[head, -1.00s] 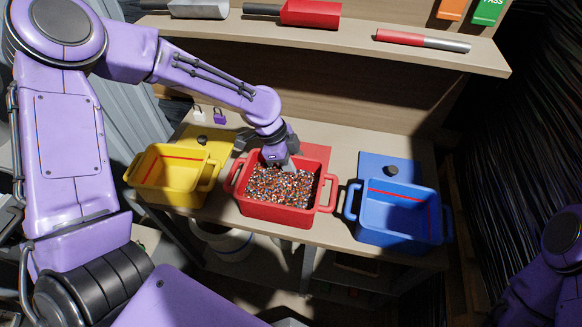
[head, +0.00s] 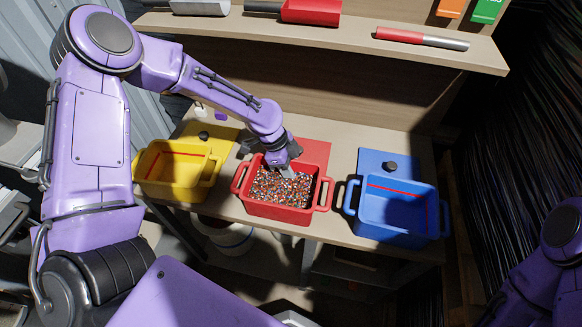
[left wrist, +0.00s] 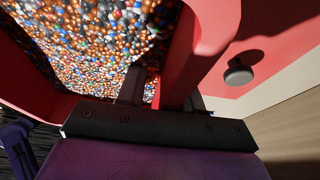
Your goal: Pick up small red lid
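The red lid (head: 314,152) lies flat on the table behind the red bin (head: 280,214). The left wrist view shows the lid (left wrist: 285,32) with its grey knob (left wrist: 238,76). My left gripper (head: 286,167) is at the back rim of the red bin. In the left wrist view its dark fingers (left wrist: 166,92) stand apart, one on the bead side and one on the lid side, with the red bin wall between them. The gripper holds no lid. In the head view the arm hides the lid's knob and left part. My right gripper is out of view.
The red bin holds many coloured granules (head: 275,187). A yellow bin (head: 172,190) stands left, with a yellow lid (head: 222,140) behind it. A blue bin (head: 395,232) stands right, with a blue lid (head: 372,160) behind it. A shelf (head: 330,35) with scoops overhangs the back.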

